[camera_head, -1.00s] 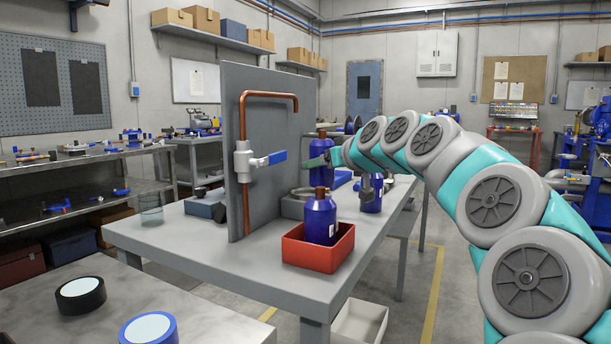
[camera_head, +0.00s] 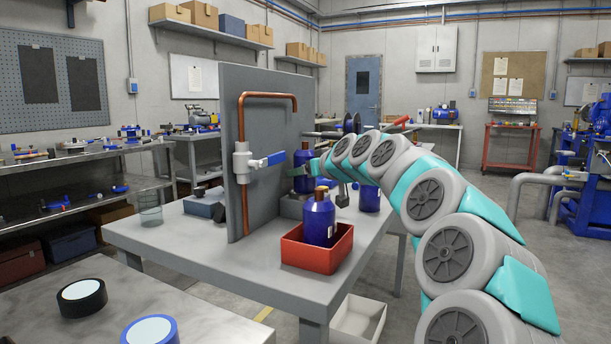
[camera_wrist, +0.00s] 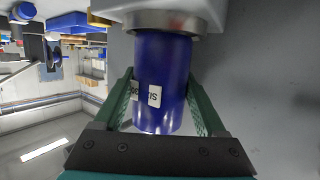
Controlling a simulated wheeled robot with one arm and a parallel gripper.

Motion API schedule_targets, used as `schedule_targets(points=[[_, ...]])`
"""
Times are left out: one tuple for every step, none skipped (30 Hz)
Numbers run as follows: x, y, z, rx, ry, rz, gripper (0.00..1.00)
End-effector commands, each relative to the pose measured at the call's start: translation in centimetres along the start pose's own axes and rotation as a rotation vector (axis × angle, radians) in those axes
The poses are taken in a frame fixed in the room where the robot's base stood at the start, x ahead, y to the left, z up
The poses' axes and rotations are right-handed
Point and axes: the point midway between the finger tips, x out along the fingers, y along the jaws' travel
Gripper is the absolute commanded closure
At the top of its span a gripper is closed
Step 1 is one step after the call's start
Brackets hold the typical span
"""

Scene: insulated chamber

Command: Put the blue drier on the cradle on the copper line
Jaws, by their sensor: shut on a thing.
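My gripper (camera_head: 301,171) is shut on a blue drier (camera_head: 304,159), held upright beside the right face of the grey panel. The wrist view, which is upside down, shows the drier (camera_wrist: 160,95) with a white label between green fingers. Its lower end is at a metal ring on a grey block, apparently the cradle (camera_wrist: 160,19); whether it is fully seated I cannot tell. In the head view the cradle's grey block (camera_head: 291,207) is partly hidden by the panel. The copper line (camera_head: 243,120) bends over the panel's front, with a blue-handled valve (camera_head: 242,162).
A red tray (camera_head: 313,255) near the table's front holds another blue bottle (camera_head: 319,222). A further blue bottle (camera_head: 370,199) stands behind to the right. The grey panel (camera_head: 272,120) rises left of my gripper. The table's front left (camera_head: 170,237) is clear.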

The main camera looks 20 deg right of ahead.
Motion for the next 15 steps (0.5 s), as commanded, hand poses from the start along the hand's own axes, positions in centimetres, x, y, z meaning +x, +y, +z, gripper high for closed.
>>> schedule_targets(points=[[0.05,0.01,0.37,0.001,0.0,0.0,1.0],[0.11,0.03,0.55,0.0,0.001,0.001,1.0],[0.18,0.06,0.73,-0.001,0.002,0.002,1.0],[0.2,0.07,0.8,-0.001,0.003,0.003,1.0],[0.22,0.08,0.84,-0.002,0.004,0.003,1.0],[0.23,0.08,0.86,-0.002,0.004,0.003,1.0],[0.23,0.08,0.85,-0.002,0.004,0.003,1.0],[0.23,0.08,0.84,-0.002,0.004,0.003,1.0],[0.23,0.08,0.84,-0.002,0.004,0.003,1.0],[0.23,0.07,0.85,-0.002,0.004,0.003,1.0],[0.22,0.07,0.85,-0.002,0.004,0.003,1.0],[0.26,0.06,0.95,-0.002,0.004,0.003,1.0],[0.29,0.06,1.05,-0.002,0.003,0.002,1.0],[0.33,0.05,1.17,-0.002,0.003,0.002,1.0],[0.36,0.04,1.28,-0.002,0.003,0.002,1.0]])
